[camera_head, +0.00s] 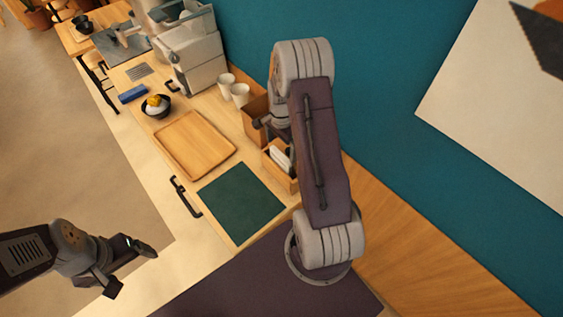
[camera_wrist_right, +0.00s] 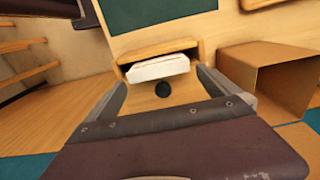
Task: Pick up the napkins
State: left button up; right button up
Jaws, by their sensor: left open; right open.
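The white napkins (camera_head: 280,156) stand in a small wooden holder (camera_head: 289,182) at the back edge of the counter, partly hidden by my right arm. In the right wrist view the napkins (camera_wrist_right: 158,68) show in the holder's opening, between the two open fingers of my right gripper (camera_wrist_right: 162,83). The fingers do not visibly touch the napkins. In the head view my right gripper (camera_head: 266,128) is partly hidden behind its arm, close to the holder. My left gripper (camera_head: 132,270) is open and empty over the floor, away from the counter.
A second wooden box (camera_head: 254,118) stands beside the holder. A wooden tray (camera_head: 194,146) and a dark green mat (camera_head: 241,200) lie on the counter. The teal wall is close behind.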

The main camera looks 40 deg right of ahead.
aim_at(281, 154)
jog(key=shift+s+a+f, duration=0.1)
jog(key=shift+a+f, duration=0.1)
jog(key=shift+f, duration=0.2)
jog(key=shift+a+f+p, duration=0.25)
jog(key=shift+f+p, duration=0.45)
jog(key=shift+f, duration=0.4)
jog(key=shift+d+f, duration=0.2)
jog(key=shift+f, duration=0.2)
notch_tip(281, 154, down, 5)
jog(key=p, duration=0.2)
jog(key=shift+s+r+p, duration=0.1)
jog(key=shift+r+p, duration=0.1)
jog(key=shift+p, duration=0.1)
jog(key=shift+f, duration=0.25)
pick_arm(q)
jog(key=r, duration=0.4)
jog(key=shift+s+a, duration=0.1)
jog(key=shift+a, duration=0.2)
pick_arm(e)
jog(key=c, duration=0.9)
